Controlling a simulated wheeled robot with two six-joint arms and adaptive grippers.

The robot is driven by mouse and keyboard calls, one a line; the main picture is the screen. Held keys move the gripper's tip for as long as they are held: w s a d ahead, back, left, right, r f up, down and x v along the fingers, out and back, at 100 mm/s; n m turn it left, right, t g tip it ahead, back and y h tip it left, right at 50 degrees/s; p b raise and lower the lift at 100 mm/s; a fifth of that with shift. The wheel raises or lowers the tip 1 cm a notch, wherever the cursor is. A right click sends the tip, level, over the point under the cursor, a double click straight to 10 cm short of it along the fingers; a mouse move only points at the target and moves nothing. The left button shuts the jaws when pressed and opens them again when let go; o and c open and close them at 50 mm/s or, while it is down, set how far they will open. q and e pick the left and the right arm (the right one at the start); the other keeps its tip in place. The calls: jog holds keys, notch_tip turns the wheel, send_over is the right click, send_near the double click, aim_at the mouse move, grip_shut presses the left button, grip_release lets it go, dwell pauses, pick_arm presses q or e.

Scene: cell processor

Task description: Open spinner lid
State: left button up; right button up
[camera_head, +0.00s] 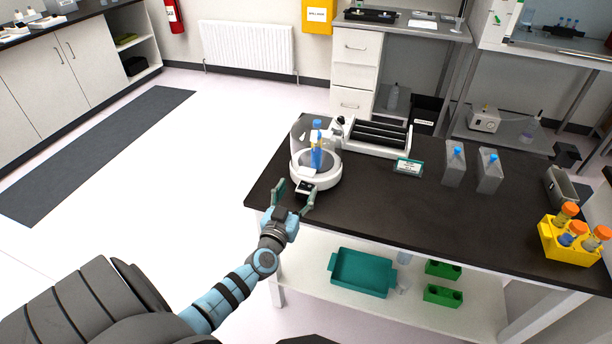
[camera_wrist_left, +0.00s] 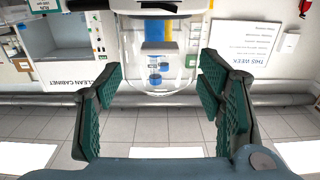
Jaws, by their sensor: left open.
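The spinner is a small round white device; its base (camera_head: 318,176) sits at the left end of the dark bench. Its clear lid (camera_head: 299,138) shows as a see-through curved wall above the base, around a blue-capped tube (camera_head: 317,145). I cannot tell whether the lid is raised. My left gripper (camera_head: 294,194) is open and empty, just in front of the spinner's small black front panel (camera_head: 305,187). In the left wrist view a clear rounded body (camera_wrist_left: 160,75) with blue parts inside shows beyond the spread green-padded fingers. My right gripper is out of view.
A white device with black rollers (camera_head: 380,138) stands just behind and right of the spinner. The bench's front middle is clear. A teal tray (camera_head: 362,272) lies on the shelf below.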

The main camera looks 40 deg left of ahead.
aim_at(305, 175)
pick_arm(q)
jog(key=b+x, duration=0.1)
jog(key=x, duration=0.4)
jog(key=b+x, duration=0.1)
jog(key=x, duration=0.1)
jog(key=shift+w+a+f+b, duration=0.1)
jog(key=shift+w+f+b, duration=0.25)
jog(key=shift+w, duration=0.05)
jog(key=shift+w+a+r, duration=0.15)
jog(key=shift+w, duration=0.15)
jog(key=shift+s+r, duration=0.2)
jog(key=c, duration=1.5)
jog(key=shift+r, duration=0.1)
grip_shut()
